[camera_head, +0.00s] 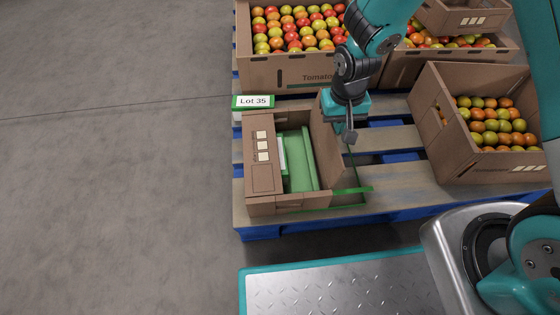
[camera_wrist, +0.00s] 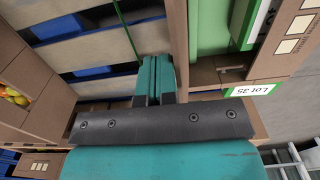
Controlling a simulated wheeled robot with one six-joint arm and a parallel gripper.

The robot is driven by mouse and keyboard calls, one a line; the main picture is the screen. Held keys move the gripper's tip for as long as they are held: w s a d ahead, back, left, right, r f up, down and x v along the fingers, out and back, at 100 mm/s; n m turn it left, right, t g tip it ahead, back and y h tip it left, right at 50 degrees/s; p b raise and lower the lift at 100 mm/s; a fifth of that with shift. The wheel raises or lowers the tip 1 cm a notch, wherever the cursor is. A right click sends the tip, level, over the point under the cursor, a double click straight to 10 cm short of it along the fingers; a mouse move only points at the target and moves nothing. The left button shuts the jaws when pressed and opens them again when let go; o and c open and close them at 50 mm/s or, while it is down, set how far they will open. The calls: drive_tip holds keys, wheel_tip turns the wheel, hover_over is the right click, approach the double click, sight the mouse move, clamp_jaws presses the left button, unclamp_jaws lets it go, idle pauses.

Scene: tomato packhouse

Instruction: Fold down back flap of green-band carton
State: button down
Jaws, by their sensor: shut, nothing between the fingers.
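The carton (camera_head: 277,200) stands at the pallet's front left, its top partly open, with a green crate-like thing (camera_head: 300,160) inside. Its left top panel (camera_head: 262,150) lies flat and bears pale labels. A brown panel (camera_head: 324,140) stands up along the right side of the opening; it also shows edge-on in the wrist view (camera_wrist: 178,35). Thin green strips (camera_head: 345,191) show at the carton's right. My gripper (camera_head: 351,136) is shut and empty, pointing down just right of the upright panel. The wrist view shows its fingers (camera_wrist: 155,62) together; contact with the panel cannot be told.
A "Lot 35" sign (camera_head: 253,101) stands at the carton's back left corner. A tomato carton (camera_head: 290,76) stands behind, and another (camera_head: 440,145) at the right. Pallet slats (camera_head: 388,140) lie bare between the cartons. Open floor (camera_head: 110,170) lies left.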

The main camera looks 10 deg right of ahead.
drive_tip(key=a+p, duration=0.1)
drive_tip(key=a, duration=0.5)
drive_tip(key=shift+a, duration=0.15)
idle(0.6)
drive_tip(key=shift+f, duration=0.1)
drive_tip(key=shift+a+f, duration=1.75)
drive_tip(key=shift+a, duration=0.15)
wheel_tip(320, 180, up, 8)
drive_tip(key=p, duration=0.7)
